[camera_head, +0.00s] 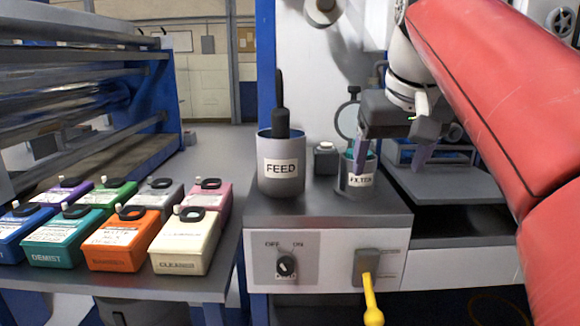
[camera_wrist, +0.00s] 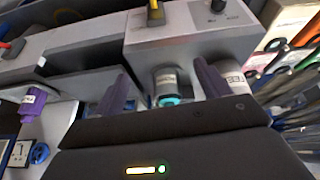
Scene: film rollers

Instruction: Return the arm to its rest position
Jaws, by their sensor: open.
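My gripper (camera_head: 391,165) hangs from my red and white arm on the right of the head view, with its two purple fingers apart and nothing between them. The left finger is in front of or close above a small grey cup labelled FILTER (camera_head: 352,187) on the grey machine top; I cannot tell whether they touch. In the wrist view my gripper (camera_wrist: 160,68) also shows its fingers spread, with the labelled cup (camera_wrist: 166,76) and its teal content seen in the gap.
A FEED cup (camera_head: 281,178) with black-handled tools stands left of the small cup. A panel with an OFF/ON knob (camera_head: 287,265) and a yellow lever (camera_head: 370,295) is on the machine front. Several coloured boxes (camera_head: 186,243) fill the left table. A grey tray (camera_head: 455,185) lies at right.

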